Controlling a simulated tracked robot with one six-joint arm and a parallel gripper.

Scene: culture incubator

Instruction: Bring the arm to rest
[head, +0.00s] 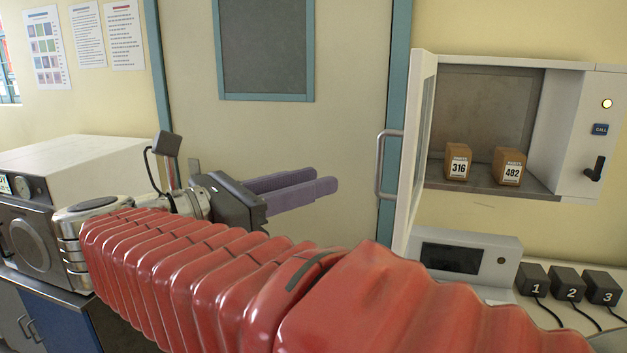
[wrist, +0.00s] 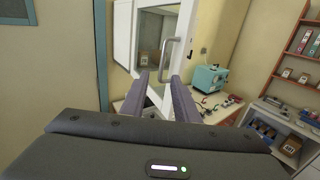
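My gripper (head: 322,182) is held out to the right in front of the closed room door (head: 345,110) in the head view, at the end of my red-sleeved arm. Its two purple fingers also show in the wrist view (wrist: 160,78), apart with a gap between them and nothing held. The fingertips point toward the open cabinet door and appear clear of it. How far they are from its handle I cannot tell.
A wall cabinet (head: 621,130) stands open, its door (head: 418,150) swung outward with a grey handle (head: 381,165). Boxes 316 (head: 457,162) and 482 (head: 509,167) sit inside. A grey device (head: 505,255) and numbered black blocks (head: 566,283) are below. A white machine (head: 85,165) is at left.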

